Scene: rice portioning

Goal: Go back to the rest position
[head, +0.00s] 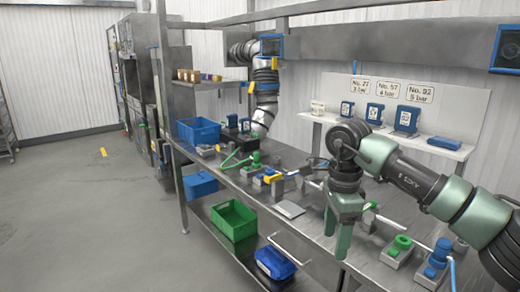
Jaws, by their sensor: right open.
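My right arm comes in from the right over the workbench (292,209). My right gripper (338,232) points down above the bench's front part, with its two green fingers apart. I see nothing held between the fingers. My left gripper is out of view.
Several fittings with green, yellow and blue parts stand on the bench, including a blue-topped one (438,255) at right. A blue bin (198,130) stands at the far left end. A green crate (234,220) sits on the lower shelf. The floor (80,200) at left is clear.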

